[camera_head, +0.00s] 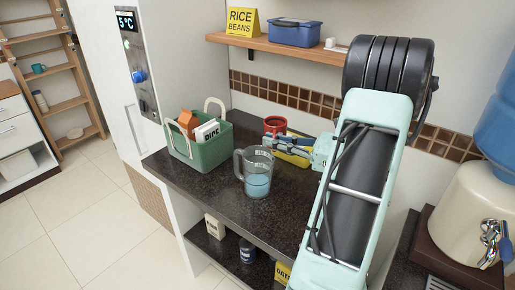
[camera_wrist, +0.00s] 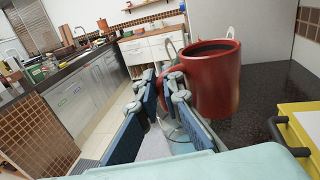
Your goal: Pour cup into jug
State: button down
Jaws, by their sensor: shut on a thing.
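The red cup (camera_head: 275,124) is near the back of the dark counter, roughly upright. In the wrist view the cup (camera_wrist: 212,82) shows large, with a dark inside and its handle towards my fingers. My gripper (camera_head: 279,140) is shut on the cup at its handle side; the fingers (camera_wrist: 170,98) lie around the handle. Whether the cup's base touches the counter is hidden. The clear jug (camera_head: 257,176) stands upright on the counter, in front and to the left of the cup, with bluish liquid low in it and its handle to the left.
A green basket (camera_head: 197,152) with cartons stands left of the jug. A yellow thing (camera_head: 292,155) lies behind my gripper; a yellow case with a dark handle (camera_wrist: 301,122) shows in the wrist view. A wooden shelf (camera_head: 285,48) hangs above. The counter's front edge is near the jug.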

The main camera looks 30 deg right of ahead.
jog(key=shift+a, duration=0.1)
jog(key=shift+r, duration=0.1)
notch_tip(320, 180, up, 4)
jog(key=p, duration=0.3)
